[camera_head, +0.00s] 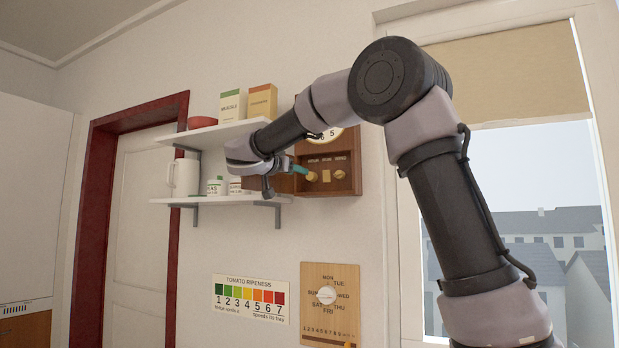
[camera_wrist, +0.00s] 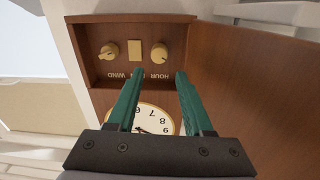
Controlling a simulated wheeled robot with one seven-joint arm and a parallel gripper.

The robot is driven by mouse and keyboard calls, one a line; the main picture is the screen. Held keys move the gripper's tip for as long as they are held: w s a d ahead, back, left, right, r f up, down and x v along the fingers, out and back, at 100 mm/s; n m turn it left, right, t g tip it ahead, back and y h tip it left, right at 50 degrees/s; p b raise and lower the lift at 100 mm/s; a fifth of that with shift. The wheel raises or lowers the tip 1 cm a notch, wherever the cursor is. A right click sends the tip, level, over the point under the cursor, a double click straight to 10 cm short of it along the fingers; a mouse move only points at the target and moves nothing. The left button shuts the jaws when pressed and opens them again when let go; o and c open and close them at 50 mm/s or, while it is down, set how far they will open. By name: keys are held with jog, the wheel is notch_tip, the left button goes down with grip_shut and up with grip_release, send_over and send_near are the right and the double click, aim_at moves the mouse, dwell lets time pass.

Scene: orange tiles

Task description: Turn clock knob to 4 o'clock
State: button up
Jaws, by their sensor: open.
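The wooden clock case (camera_head: 352,160) hangs on the wall, partly behind my arm. Its white clock face (camera_wrist: 152,112) shows upside down in the wrist view, partly hidden between and behind my fingers, with a dark and red hand visible. In the open compartment (camera_wrist: 88,68) are a round brass knob labelled HOUR (camera_wrist: 159,53), a middle brass plate (camera_wrist: 135,50) and a brass knob near WIND (camera_wrist: 108,50). My gripper (camera_wrist: 159,75) is open and empty. Its teal fingers point at the compartment, with the HOUR knob just beyond the gap between them; contact is not visible.
A brown door panel (camera_wrist: 245,70) stands open beside the compartment, close to my right finger in the wrist view. Wall shelves (camera_head: 230,200) hold a white jug (camera_head: 185,175) and canisters. A weekday dial board (camera_head: 345,280) hangs below; a window is at right.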

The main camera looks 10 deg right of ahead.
aim_at(309, 176)
jog(key=x, duration=0.9)
jog(key=shift+w+d, duration=0.15)
jog(key=shift+d, duration=0.05)
jog(key=shift+c, duration=0.3)
grip_shut()
